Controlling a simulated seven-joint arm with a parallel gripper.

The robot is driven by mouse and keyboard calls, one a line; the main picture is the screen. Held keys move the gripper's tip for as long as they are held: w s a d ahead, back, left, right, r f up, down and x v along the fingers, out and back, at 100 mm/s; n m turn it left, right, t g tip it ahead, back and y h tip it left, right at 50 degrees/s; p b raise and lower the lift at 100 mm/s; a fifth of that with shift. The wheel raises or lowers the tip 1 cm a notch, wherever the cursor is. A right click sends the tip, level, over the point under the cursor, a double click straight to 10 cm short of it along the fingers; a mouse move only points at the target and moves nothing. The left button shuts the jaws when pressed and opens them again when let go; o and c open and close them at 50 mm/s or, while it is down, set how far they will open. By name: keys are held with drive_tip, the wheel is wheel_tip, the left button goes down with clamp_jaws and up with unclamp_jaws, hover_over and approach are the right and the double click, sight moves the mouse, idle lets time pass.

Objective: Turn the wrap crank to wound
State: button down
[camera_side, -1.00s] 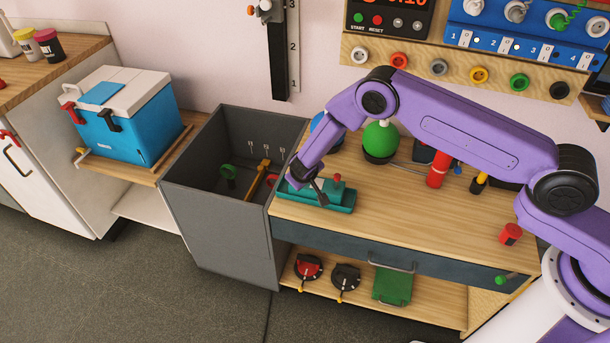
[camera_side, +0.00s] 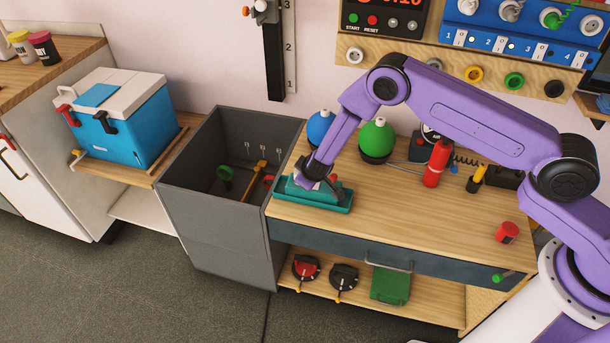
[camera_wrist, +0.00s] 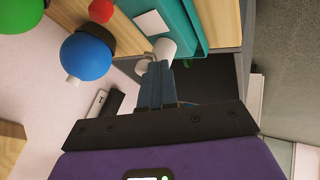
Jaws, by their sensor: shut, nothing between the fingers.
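A teal device (camera_side: 320,201) with a tray-like base sits at the left end of the wooden bench, with a small red part (camera_side: 332,178) on top. In the wrist view its teal body (camera_wrist: 186,22) shows at the top, with a white cylinder (camera_wrist: 164,47) at its end. Which part is the crank I cannot tell for sure. My gripper (camera_wrist: 154,66) is shut and empty, its fingertips close beside the white cylinder; whether they touch I cannot tell. In the side view my wrist covers the fingers and the device's back left part.
A grey open bin (camera_side: 222,225) stands directly left of the bench. A blue ball (camera_side: 320,125) and a green ball (camera_side: 377,138) stand behind the device. A red cylinder (camera_side: 437,163) stands farther right. The bench front at the middle is clear.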

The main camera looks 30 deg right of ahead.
drive_tip(key=shift+w+d+n+y, duration=0.1)
drive_tip(key=shift+d+n+y, duration=0.3)
drive_tip(key=shift+d, duration=0.45)
drive_tip(key=shift+w+d+n+y, duration=0.1)
drive_tip(key=shift+d+n+y, duration=0.1)
drive_tip(key=shift+d+n, duration=0.45)
drive_tip(key=shift+w+d+n+y, duration=0.1)
drive_tip(key=shift+d+n+y, duration=0.4)
drive_tip(key=shift+n, duration=0.15)
drive_tip(key=shift+w+d, duration=0.2)
drive_tip(key=shift+d, duration=0.05)
drive_tip(key=shift+w+d, duration=0.15)
drive_tip(key=shift+d, duration=0.1)
drive_tip(key=n+y, duration=0.1)
drive_tip(key=w+d+n+y, duration=0.1)
drive_tip(key=n, duration=0.1)
drive_tip(key=w+n+y, duration=0.1)
drive_tip(key=n, duration=0.1)
drive_tip(key=shift+d, duration=0.3)
drive_tip(key=n+g+y, duration=0.1)
drive_tip(key=n, duration=0.1)
drive_tip(key=w+n+y, duration=0.1)
drive_tip(key=shift+d+n+g, duration=0.15)
drive_tip(key=shift+n+g, duration=0.25)
drive_tip(key=w+a+n+g+y, duration=0.1)
drive_tip(key=w+a+n+g, duration=0.1)
drive_tip(key=w+n, duration=0.2)
drive_tip(key=shift+w+a+y, duration=0.15)
drive_tip(key=shift+w+y, duration=0.15)
drive_tip(key=shift+w, duration=1.3)
